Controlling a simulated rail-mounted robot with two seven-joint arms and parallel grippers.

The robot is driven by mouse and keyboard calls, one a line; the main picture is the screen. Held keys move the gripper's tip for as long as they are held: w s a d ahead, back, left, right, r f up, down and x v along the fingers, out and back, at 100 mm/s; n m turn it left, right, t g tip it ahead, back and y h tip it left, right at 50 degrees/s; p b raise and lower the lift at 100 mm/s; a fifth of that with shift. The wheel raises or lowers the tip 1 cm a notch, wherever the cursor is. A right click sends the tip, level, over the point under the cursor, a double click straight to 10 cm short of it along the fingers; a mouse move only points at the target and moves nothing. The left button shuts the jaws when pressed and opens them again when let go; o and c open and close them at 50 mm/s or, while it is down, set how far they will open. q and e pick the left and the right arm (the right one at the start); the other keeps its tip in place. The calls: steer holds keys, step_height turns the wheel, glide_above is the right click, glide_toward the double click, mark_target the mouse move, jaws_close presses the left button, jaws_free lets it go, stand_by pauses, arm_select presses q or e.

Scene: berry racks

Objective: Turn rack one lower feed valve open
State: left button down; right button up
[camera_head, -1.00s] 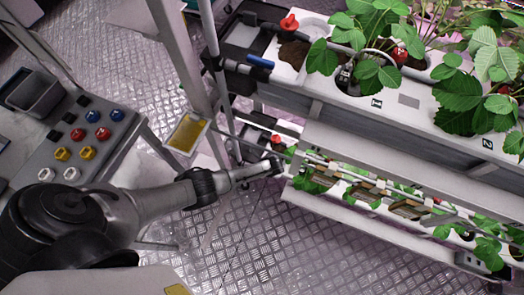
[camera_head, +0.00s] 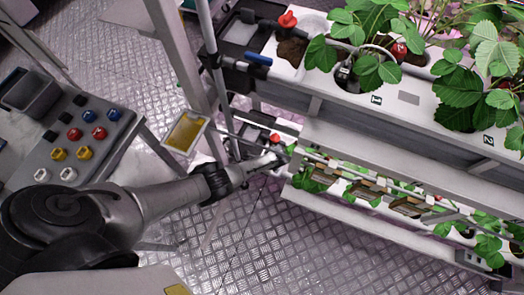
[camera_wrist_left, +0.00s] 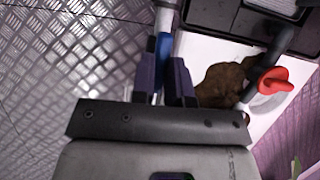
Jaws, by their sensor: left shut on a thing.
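My left gripper (camera_wrist_left: 165,82) has its two dark fingers on either side of a blue valve handle (camera_wrist_left: 163,50), which lies along a grey pipe. The gripper is shut on this handle. In the head view my left gripper (camera_head: 272,160) is at the left end of the lower tier of the rack, and the handle there is hidden by the gripper. An upper blue handle (camera_head: 258,59) lies on the upper tier's pipe, apart from the gripper. My right gripper is not in view.
A red knob (camera_wrist_left: 270,82) and a brown soil patch (camera_wrist_left: 222,84) lie right of the fingers. Strawberry plants (camera_head: 460,85) fill the upper trough. A grey post (camera_head: 180,50) and a yellow panel (camera_head: 186,133) stand near my arm. A button console (camera_head: 85,135) is at left.

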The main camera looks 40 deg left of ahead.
arm_select(q)
steer(key=shift+f, duration=0.1)
steer(key=c, duration=1.1)
jaws_free()
steer(key=p+v, duration=0.4)
steer(key=v, duration=0.2)
steer(key=shift+p+v, duration=0.45)
steer(key=shift+v, duration=0.4)
